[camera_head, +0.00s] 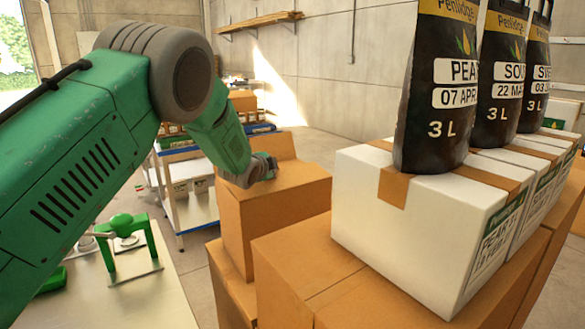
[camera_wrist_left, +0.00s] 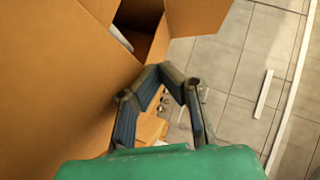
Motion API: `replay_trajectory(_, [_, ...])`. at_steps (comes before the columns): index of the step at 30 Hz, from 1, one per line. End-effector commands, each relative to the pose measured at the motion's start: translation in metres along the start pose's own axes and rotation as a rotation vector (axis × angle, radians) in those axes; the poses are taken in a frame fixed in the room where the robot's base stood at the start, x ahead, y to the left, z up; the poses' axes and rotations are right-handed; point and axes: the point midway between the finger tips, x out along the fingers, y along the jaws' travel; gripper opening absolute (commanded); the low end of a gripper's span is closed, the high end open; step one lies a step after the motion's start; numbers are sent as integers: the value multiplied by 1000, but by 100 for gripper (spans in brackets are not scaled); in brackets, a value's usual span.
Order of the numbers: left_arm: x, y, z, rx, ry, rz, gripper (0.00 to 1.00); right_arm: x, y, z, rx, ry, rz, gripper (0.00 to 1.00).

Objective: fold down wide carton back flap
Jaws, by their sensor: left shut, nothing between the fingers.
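A brown carton (camera_head: 283,207) stands in the middle of the head view, left of the white boxes. A brown flap (camera_head: 272,146) stands up behind its top. My left gripper (camera_head: 266,168) is at the carton's top left edge, near the base of that flap; I cannot tell whether it touches. In the left wrist view the fingertips (camera_wrist_left: 158,72) are together with nothing between them. A large brown carton surface (camera_wrist_left: 50,95) fills the left there, with a dark opening and a brown panel (camera_wrist_left: 200,15) beyond the fingers. My right gripper is not in view.
White boxes (camera_head: 395,215) with dark labelled pouches (camera_head: 440,85) stand on brown cartons (camera_head: 300,270) close on the right. A shelf rack (camera_head: 190,205) is behind my left arm. A green press-like stand (camera_head: 130,250) sits on a table at lower left. Grey floor tiles show.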

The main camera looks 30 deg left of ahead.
Motion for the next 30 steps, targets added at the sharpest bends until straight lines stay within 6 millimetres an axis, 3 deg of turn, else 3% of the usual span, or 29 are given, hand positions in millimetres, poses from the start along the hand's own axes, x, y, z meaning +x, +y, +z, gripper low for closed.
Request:
replay_trajectory(10, [8, 11, 12, -1, 0, 1, 0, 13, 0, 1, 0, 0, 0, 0])
replay_trajectory(30, [10, 16, 13, -1, -2, 7, 0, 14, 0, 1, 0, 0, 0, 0])
